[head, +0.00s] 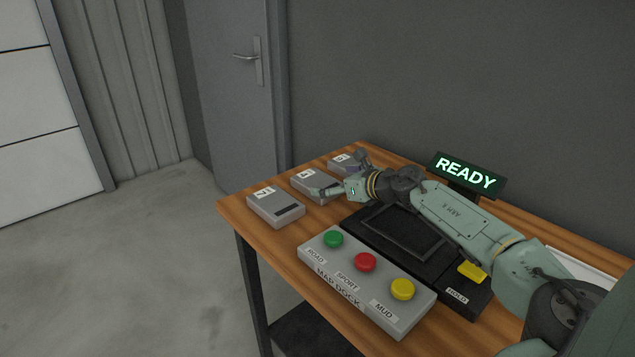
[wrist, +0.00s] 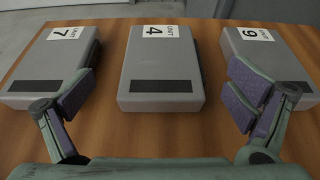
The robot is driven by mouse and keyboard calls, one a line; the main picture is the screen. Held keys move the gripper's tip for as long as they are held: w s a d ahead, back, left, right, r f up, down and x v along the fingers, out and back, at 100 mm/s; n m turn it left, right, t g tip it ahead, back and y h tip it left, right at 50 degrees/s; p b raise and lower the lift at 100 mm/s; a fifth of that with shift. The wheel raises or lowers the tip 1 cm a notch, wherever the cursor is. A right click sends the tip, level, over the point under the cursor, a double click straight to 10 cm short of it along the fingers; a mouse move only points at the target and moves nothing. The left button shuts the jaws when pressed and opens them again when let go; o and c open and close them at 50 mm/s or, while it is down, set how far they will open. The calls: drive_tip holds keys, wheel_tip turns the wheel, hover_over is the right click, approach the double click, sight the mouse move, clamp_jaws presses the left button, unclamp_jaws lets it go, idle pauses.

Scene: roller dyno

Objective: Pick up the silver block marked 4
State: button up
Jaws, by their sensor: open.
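The silver block marked 4 (wrist: 160,68) lies flat on the wooden table, in the middle of the wrist view, with a white label and a dark strip. In the head view the block marked 4 (head: 313,183) is the middle one of three, partly hidden by my gripper. My gripper (wrist: 165,98) is open and empty, with one finger to the left of block 4 and one to the right. It also shows in the head view (head: 340,174) at the blocks. I cannot tell whether the fingers touch any block.
A block marked 7 (head: 276,206) lies to the left and one marked 9 or 6 (wrist: 268,60) to the right, both close to the fingers. The dock with green, red and yellow buttons (head: 365,280) and a READY sign (head: 466,174) stand on the table (head: 290,240).

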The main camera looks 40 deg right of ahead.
sight(319, 181)
drive_tip(key=p+x, duration=0.2)
drive_tip(key=x, duration=0.2)
drive_tip(key=shift+w+p, duration=0.15)
drive_tip(key=shift+p, duration=0.2)
drive_tip(key=shift+w+f, duration=0.35)
drive_tip(key=shift+w, duration=0.1)
drive_tip(key=shift+c, duration=0.5)
drive_tip(key=c, duration=1.5)
